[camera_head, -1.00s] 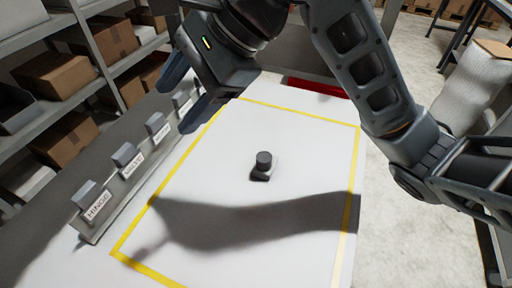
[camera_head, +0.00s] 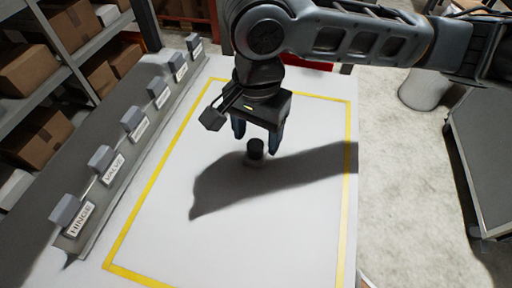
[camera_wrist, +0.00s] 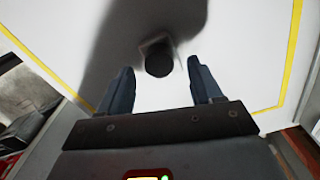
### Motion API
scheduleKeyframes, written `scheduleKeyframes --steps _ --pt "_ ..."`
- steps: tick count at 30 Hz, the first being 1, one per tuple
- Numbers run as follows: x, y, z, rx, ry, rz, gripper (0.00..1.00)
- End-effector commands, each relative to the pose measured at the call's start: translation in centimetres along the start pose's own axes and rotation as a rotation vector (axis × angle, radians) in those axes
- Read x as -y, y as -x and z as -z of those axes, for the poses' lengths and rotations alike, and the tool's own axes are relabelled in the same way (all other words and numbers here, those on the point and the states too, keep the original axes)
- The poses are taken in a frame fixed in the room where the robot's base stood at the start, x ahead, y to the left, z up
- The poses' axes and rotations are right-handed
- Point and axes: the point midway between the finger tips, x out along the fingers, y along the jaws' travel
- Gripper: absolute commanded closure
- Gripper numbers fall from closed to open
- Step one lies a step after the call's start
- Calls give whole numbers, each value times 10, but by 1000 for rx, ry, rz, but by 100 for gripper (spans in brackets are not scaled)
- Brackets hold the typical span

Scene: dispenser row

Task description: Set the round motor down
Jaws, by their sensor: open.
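The round motor (camera_head: 255,148) is a dark, short cylinder on a small base. It stands upright on the white table top (camera_head: 180,225), inside the yellow outline. My gripper (camera_head: 257,140) is open, pointing down, with its two blue fingers on either side of the motor in the head view. In the wrist view the motor (camera_wrist: 158,62) lies beyond the fingertips, centred between them, with a gap to each finger. My gripper (camera_wrist: 158,75) holds nothing. The arm's shadow falls over the motor and darkens its base.
A row of labelled dispensers (camera_head: 132,118) runs along the table's left side, one marked HINGE (camera_head: 66,210). Shelves with cardboard boxes (camera_head: 40,135) stand behind it. A red item (camera_head: 310,64) lies at the far end. The marked area around the motor is clear.

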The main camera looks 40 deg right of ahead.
Motion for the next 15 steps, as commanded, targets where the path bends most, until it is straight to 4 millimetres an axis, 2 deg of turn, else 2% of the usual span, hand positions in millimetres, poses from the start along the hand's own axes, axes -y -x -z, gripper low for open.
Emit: scheduleKeyframes --steps 3,6,14,15 --pt "0 -16 0 -1 -1 -2 35" --pt "0 -23 0 0 0 -1 35" --pt "0 -26 -1 1 0 0 35" --pt "0 -26 -1 1 0 0 39"
